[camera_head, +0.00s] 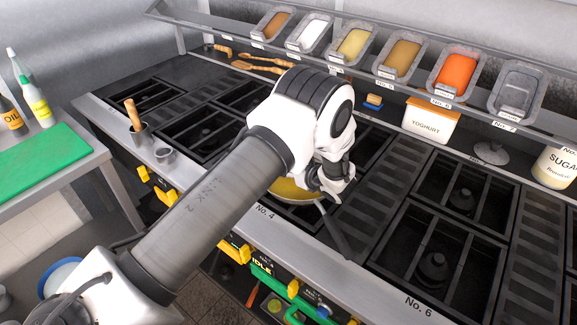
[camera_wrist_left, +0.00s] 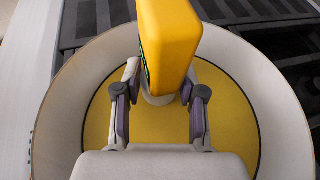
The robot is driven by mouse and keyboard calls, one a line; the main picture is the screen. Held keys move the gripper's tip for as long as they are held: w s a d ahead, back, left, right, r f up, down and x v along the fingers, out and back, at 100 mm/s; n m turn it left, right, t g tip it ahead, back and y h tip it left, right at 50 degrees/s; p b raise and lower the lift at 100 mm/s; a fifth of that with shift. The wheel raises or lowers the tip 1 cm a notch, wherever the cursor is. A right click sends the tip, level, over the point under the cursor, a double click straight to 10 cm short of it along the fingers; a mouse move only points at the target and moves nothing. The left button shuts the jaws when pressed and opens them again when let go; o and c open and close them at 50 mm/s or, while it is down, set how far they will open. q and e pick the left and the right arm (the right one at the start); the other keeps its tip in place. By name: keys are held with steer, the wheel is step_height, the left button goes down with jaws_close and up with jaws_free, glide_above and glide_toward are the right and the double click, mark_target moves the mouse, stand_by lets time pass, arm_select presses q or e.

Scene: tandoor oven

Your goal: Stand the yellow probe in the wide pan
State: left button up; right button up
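The wide pan (camera_head: 292,199) sits on the stove near its front edge, partly hidden by my left arm. In the left wrist view, its broad pale wall (camera_wrist_left: 270,85) surrounds a yellow bottom. The yellow probe (camera_wrist_left: 168,45) is a yellow block with a pale lower end, seen over the pan's bottom. My left gripper (camera_wrist_left: 161,92) is over the pan with a finger on each side of the probe, shut on it. Whether the probe's lower end touches the pan cannot be told. In the head view, I cannot make out the probe behind the arm (camera_head: 328,178). My right gripper is not in view.
Dark burner grates surround the pan. A dark handle (camera_head: 338,235) points toward the front edge. A yoghurt box (camera_head: 430,120) and a sugar tub (camera_head: 556,166) stand at the back right. Ingredient trays (camera_head: 455,72) line the shelf.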

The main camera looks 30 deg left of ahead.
arm_select(q)
steer(key=o, duration=0.4)
steer(key=shift+r, duration=0.15)
steer(key=p+v, duration=0.4)
steer(key=v, duration=0.7)
steer(key=shift+s+d+r, duration=0.1)
steer(key=shift+d+r, duration=0.2)
steer(key=shift+s+d, duration=0.1)
steer(key=shift+d, duration=0.05)
steer(key=shift+f, duration=0.1)
